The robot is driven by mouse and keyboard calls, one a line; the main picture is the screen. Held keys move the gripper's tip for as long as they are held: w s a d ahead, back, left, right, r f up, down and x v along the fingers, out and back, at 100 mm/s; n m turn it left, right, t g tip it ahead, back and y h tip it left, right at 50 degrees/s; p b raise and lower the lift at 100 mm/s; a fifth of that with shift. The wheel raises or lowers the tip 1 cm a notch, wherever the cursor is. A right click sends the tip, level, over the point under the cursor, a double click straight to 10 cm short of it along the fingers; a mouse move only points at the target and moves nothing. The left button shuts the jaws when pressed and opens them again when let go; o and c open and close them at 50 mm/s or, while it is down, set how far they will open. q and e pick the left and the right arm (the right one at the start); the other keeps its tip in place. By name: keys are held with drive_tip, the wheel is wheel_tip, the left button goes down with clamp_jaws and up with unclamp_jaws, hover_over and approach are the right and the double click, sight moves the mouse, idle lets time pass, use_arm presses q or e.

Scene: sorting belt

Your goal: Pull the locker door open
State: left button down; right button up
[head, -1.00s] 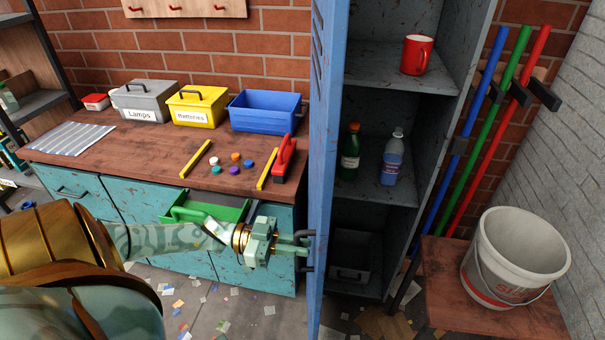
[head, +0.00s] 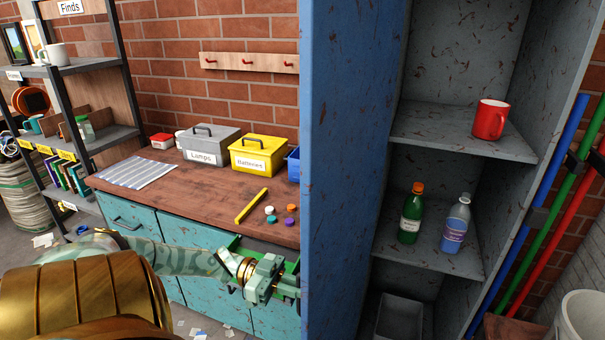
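The blue locker door (head: 345,150) stands open at the left of the grey locker (head: 450,95), showing a broad, scuffed blue face. The locker's shelves are exposed. My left gripper (head: 285,285) is at the door's left edge, low down. Its fingers point right and their tips pass out of sight behind the door. The door handle is hidden, so I cannot tell whether the fingers are closed on it. My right gripper is not in view.
A red mug (head: 490,119), a green bottle (head: 411,213) and a clear bottle (head: 456,224) stand on the locker shelves. The workbench (head: 190,195) with its teal cabinets is close behind my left arm. Brooms and a white bucket (head: 585,325) are at the right.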

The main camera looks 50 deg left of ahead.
use_arm(q)
drive_tip(key=shift+f, duration=0.1)
drive_tip(key=c, duration=1.5)
unclamp_jaws()
drive_tip(key=shift+c, duration=0.2)
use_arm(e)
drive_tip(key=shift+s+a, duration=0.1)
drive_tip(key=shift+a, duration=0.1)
